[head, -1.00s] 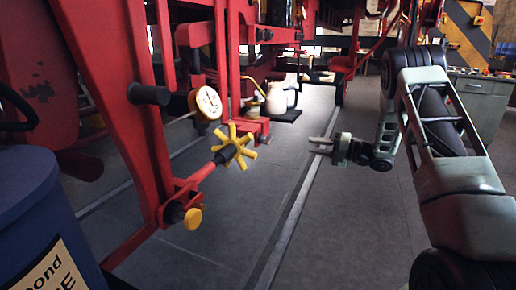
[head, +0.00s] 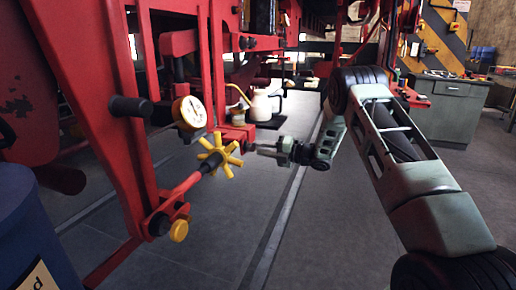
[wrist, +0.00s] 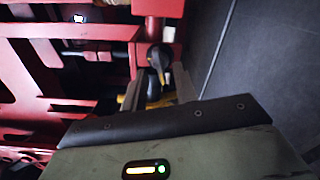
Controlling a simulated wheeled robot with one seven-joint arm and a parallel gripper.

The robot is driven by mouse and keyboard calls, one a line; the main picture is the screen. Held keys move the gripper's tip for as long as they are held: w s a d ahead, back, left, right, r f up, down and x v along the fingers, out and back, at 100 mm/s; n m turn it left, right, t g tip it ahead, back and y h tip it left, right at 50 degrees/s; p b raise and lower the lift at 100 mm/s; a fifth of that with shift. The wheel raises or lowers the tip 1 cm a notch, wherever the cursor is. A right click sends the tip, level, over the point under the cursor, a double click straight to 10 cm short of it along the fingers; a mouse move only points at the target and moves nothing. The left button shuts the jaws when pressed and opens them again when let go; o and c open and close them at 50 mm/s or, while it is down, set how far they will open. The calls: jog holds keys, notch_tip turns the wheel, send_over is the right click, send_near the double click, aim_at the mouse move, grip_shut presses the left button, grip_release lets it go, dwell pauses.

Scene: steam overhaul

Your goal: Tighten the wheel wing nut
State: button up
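The yellow wheel-shaped wing nut (head: 219,152) with several spokes sits on a dark hub at the end of a red rod, left of centre in the head view. My gripper (head: 254,148) is to its right, with its fingers pointing left toward the red frame. In the wrist view the two fingers of my gripper (wrist: 160,88) stand apart, with a gap between them. Yellow parts show between and beside the fingers, partly hidden by the gripper; I cannot tell if they belong to the wing nut. I see no clear contact.
A round white gauge (head: 189,112) is up and left of the wing nut. A pale jug (head: 261,105) stands on a dark shelf behind my gripper. A blue drum (head: 25,225) is at the lower left. The grey floor at centre is clear.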

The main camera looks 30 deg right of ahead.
aim_at(252, 147)
jog(key=shift+x, duration=1.15)
grip_shut()
